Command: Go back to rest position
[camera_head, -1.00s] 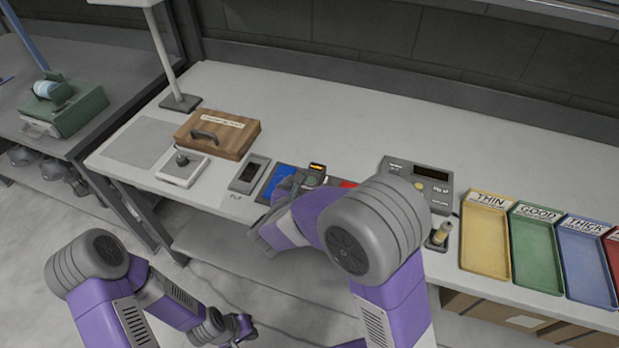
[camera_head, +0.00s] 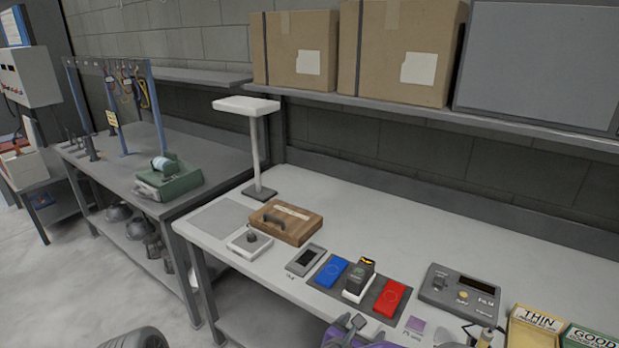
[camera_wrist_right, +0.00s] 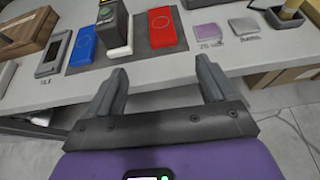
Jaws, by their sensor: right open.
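My right gripper (camera_head: 362,331) shows at the bottom edge of the head view, low by the front edge of the light workbench (camera_head: 420,225). In the right wrist view my right gripper (camera_wrist_right: 162,82) is open, with its two grey fingers wide apart and nothing between them. The fingertips point toward the bench's front edge, close to the mat with the red and blue blocks. My left gripper is out of view.
On the bench are a blue block (camera_head: 332,271), a small dark device (camera_head: 359,279), a red block (camera_head: 390,298), a wooden case (camera_head: 286,222), a grey film meter (camera_head: 459,292) and labelled trays (camera_head: 535,329). A lamp stand (camera_head: 256,150) rises at the back. The bench's rear middle is clear.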

